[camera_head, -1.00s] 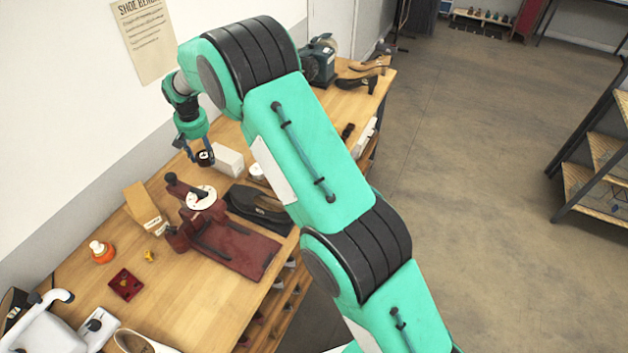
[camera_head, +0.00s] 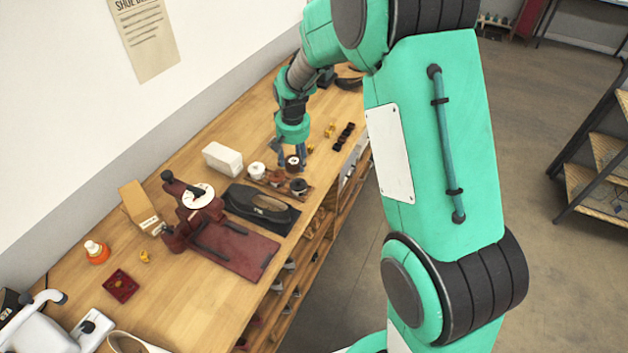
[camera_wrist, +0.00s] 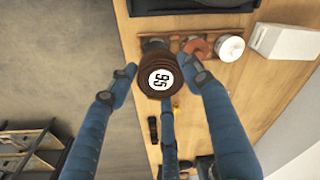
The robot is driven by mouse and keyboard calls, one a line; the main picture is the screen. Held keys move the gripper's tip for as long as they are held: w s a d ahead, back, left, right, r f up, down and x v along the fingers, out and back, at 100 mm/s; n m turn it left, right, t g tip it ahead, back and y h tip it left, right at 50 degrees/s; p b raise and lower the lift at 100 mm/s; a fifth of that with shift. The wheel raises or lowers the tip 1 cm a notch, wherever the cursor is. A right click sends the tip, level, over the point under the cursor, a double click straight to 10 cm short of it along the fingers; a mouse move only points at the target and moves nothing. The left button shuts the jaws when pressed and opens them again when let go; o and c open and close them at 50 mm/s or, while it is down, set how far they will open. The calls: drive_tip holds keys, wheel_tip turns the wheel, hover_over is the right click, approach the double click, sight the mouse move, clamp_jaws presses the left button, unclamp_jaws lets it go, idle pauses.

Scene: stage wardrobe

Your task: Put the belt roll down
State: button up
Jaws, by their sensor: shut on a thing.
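The belt roll (camera_wrist: 161,79) is a dark brown coil with a white face marked 95 in the wrist view. It also shows in the head view as a small dark roll (camera_head: 293,163). My gripper (camera_wrist: 158,74) is shut on it, with its blue fingers around the roll. In the head view my gripper (camera_head: 291,149) points down over the workbench, by a small wooden rack (camera_head: 268,184). The rack bears a white roll (camera_head: 257,170), a reddish-brown roll (camera_head: 277,176) and a dark roll (camera_head: 299,186). The gap below the held roll cannot be told.
A white box (camera_head: 222,158) stands left of the rack. Small black pieces (camera_head: 343,137) and yellow pieces (camera_head: 329,130) are beyond the gripper. Bare wood shows around the white box.

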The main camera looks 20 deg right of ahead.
drive_tip(key=s+d+f+m, duration=0.1)
drive_tip(key=s+d, duration=0.7)
drive_tip(key=s, duration=0.1)
wheel_tip(320, 180, down, 10)
drive_tip(key=shift+b, duration=0.45)
drive_tip(key=w, duration=0.5)
drive_tip(key=w+d+f, duration=0.1)
drive_tip(key=w, duration=0.4)
drive_tip(key=w+b, duration=0.1)
drive_tip(key=w, duration=0.5)
drive_tip(key=shift+d+f, duration=0.2)
drive_tip(key=shift+f+b, duration=0.3)
drive_tip(key=shift+f, duration=1.45)
drive_tip(key=shift+f, duration=0.1)
